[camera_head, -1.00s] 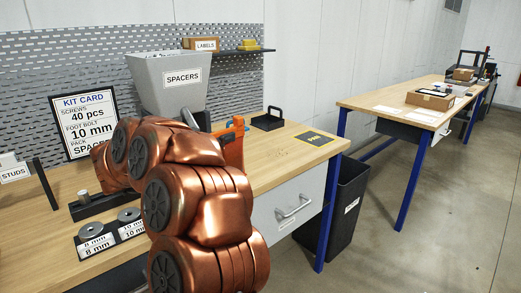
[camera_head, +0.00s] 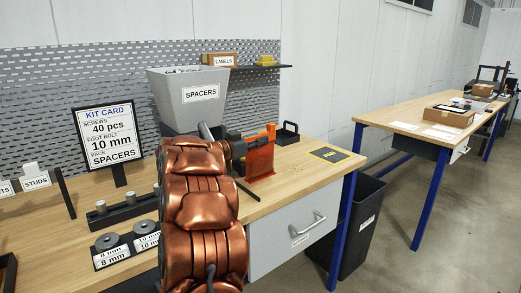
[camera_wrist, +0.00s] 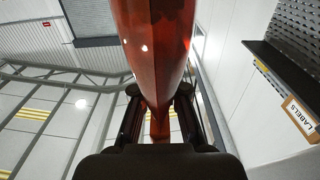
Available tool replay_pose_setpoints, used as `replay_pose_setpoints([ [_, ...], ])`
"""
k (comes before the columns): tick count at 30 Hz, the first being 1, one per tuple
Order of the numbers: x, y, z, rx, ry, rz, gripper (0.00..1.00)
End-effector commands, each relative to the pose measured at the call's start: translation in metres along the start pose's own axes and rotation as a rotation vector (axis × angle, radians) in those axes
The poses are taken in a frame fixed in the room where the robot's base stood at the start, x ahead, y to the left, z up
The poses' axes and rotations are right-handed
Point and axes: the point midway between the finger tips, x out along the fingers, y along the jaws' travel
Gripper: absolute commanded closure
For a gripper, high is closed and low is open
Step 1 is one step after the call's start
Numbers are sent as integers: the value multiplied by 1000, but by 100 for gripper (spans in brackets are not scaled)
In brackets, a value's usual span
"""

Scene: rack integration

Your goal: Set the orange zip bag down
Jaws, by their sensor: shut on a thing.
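In the wrist view the bag (camera_wrist: 155,45) rises glossy and red-orange from between the fingers. My gripper (camera_wrist: 158,112) is shut on its lower part. I cannot tell whether the bag touches the bench top. A dark mat with a yellow marking (camera_head: 336,154) lies to the right of the bag, near the bench's right end.
A grey spacers bin (camera_head: 190,97) stands behind my arm. A black handled tray (camera_head: 287,134) is behind the bag. A kit card (camera_head: 110,138) and black holders (camera_head: 127,210) are on the left. A dark waste bin (camera_head: 360,220) stands beside the bench.

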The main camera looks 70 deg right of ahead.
Motion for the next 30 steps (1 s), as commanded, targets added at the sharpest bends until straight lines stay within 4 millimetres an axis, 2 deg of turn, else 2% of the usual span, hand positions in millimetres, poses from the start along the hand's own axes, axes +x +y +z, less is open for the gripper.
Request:
replay_pose_setpoints([
  [7, 9, -5, 0, 2, 1, 1, 100],
  [15, 9, -5, 34, 1, 1, -1, 100],
  [28, 9, -6, 39, 2, 0, -1, 100],
  [29, 9, -6, 39, 3, 0, -1, 86],
  [30, 9, -6, 39, 3, 0, -1, 82],
])
